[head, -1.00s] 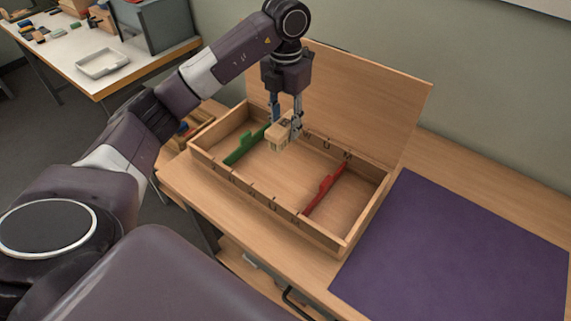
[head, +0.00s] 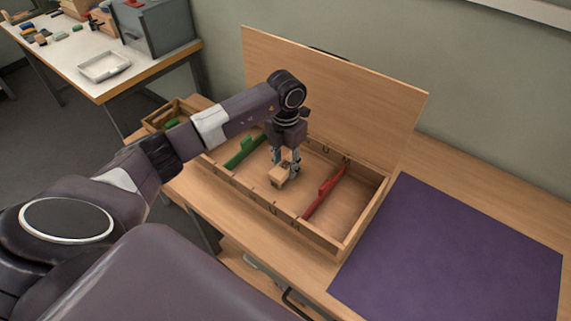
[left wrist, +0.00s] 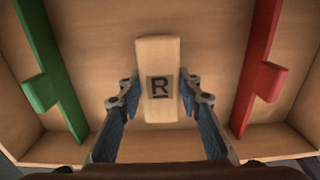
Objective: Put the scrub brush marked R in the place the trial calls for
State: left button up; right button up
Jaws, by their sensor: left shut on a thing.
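The scrub brush marked R (head: 281,177) is a pale wooden block. In the left wrist view the brush (left wrist: 158,100) shows a dark R on top and lies lengthwise between my fingers. My left gripper (head: 284,165) is shut on it, inside the wooden box (head: 345,245), in the section between the green divider (head: 243,152) and the red divider (head: 322,193). The dividers also show in the left wrist view, green (left wrist: 45,70) at left and red (left wrist: 259,75) at right. Whether the brush touches the box floor is hard to tell. My right gripper is not in view.
The box's lid (head: 345,90) stands open behind it. A purple mat (head: 450,260) lies to the right. A smaller wooden tray (head: 155,122) with a green item is at the left. A white table (head: 60,55) with a white tray (head: 103,67) stands farther back.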

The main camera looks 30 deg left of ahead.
aim_at(286, 165)
pick_arm(q)
jog(key=o, duration=1.2)
jog(key=shift+f, duration=0.1)
jog(key=shift+o, duration=0.2)
jog(key=shift+r, duration=0.65)
notch_tip(286, 165, up, 11)
jog(key=b, duration=0.2)
jog(key=shift+b, duration=0.3)
jog(key=shift+s, duration=0.1)
